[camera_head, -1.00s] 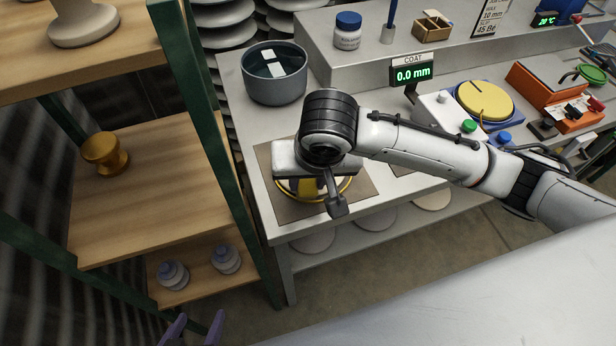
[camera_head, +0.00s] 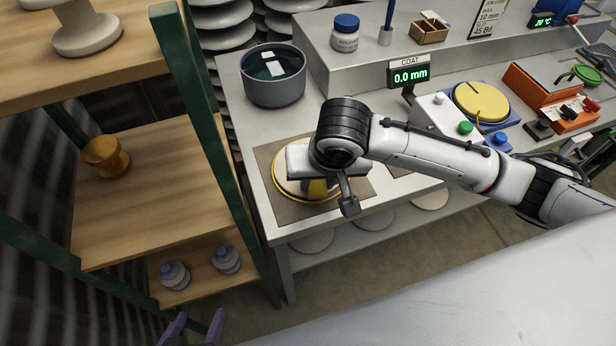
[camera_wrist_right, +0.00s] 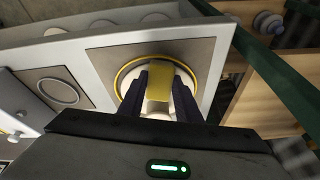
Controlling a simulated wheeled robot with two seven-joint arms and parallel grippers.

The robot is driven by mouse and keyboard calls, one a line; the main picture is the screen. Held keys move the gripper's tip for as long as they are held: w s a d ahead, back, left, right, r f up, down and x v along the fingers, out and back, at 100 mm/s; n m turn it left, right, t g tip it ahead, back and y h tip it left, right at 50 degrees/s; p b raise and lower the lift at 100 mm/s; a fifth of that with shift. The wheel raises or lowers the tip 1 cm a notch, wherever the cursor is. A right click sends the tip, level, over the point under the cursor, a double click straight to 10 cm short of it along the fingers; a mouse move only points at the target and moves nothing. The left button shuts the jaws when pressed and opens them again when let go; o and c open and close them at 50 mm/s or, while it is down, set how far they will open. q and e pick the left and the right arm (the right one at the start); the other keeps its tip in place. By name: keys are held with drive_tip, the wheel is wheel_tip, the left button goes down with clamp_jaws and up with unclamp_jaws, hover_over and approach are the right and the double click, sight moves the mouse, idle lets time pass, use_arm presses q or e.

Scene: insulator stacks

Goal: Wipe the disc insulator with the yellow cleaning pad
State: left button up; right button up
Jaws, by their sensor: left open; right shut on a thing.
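The disc insulator (camera_head: 287,192), pale with a yellow rim, lies on a brown mat (camera_head: 277,209) on the bench; it also shows in the right wrist view (camera_wrist_right: 124,78). My right gripper (camera_wrist_right: 159,78) is shut on the yellow cleaning pad (camera_wrist_right: 159,92) and holds it over the disc. In the head view my right wrist hides much of the disc, and the pad (camera_head: 316,189) shows only in part. I cannot tell whether the pad touches the disc. My left gripper (camera_head: 193,328) is open and empty at the bottom edge, with only its purple fingertips in view.
A grey bowl (camera_head: 273,80) stands behind the mat. A coat display (camera_head: 409,74) and a device with a yellow disc (camera_head: 480,101) are to the right. A shelf with a green post (camera_head: 205,120) stands close on the left, holding a golden piece (camera_head: 107,157).

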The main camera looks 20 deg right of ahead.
drive_tip(key=shift+d, duration=0.85)
drive_tip(key=shift+a, duration=2.1)
drive_tip(key=v, duration=0.6)
drive_tip(key=shift+v, duration=1.5)
drive_tip(key=shift+d, duration=0.15)
